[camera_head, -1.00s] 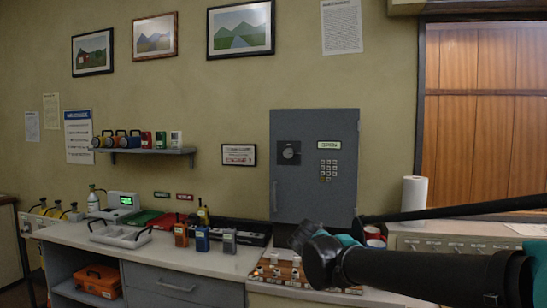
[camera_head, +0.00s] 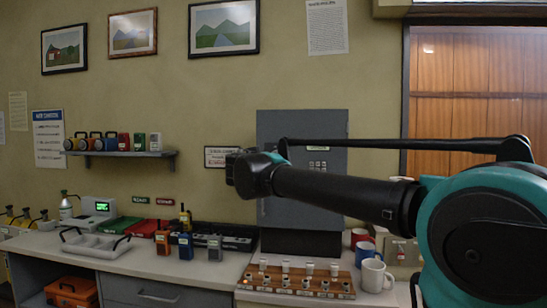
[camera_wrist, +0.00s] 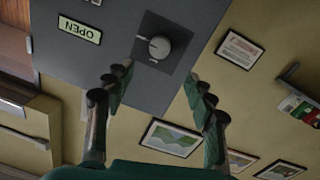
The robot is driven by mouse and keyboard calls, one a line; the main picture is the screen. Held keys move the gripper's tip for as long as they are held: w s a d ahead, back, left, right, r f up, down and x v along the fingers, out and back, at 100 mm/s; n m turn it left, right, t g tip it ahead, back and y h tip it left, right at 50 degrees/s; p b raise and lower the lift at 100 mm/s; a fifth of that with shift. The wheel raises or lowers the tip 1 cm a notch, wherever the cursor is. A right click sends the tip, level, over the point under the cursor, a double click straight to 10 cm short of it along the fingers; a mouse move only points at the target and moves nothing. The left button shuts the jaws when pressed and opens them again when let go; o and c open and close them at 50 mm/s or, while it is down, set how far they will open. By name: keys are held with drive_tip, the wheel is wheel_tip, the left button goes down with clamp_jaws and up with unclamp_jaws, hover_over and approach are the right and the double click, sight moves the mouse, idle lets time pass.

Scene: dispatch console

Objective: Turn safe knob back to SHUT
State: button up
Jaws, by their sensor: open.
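The safe (camera_head: 335,170) is a grey wall cabinet in the head view, partly hidden behind my arm. Its knob (camera_wrist: 160,47) shows in the wrist view as a round dark dial with a light pointer on a dark square plate. In the head view my arm's end is in front of the safe's left edge and hides the knob.
A counter below holds a wooden switch board (camera_head: 295,281), mugs (camera_head: 372,275), radios (camera_head: 185,246) and a grey tray (camera_head: 95,245). A shelf (camera_head: 122,153) is left of the safe. In the wrist view a framed notice (camera_wrist: 239,49) hangs beside the safe.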

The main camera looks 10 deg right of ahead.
drive_tip(key=x, duration=1.1)
drive_tip(key=shift+s+d, duration=0.1)
drive_tip(key=c, duration=1.2)
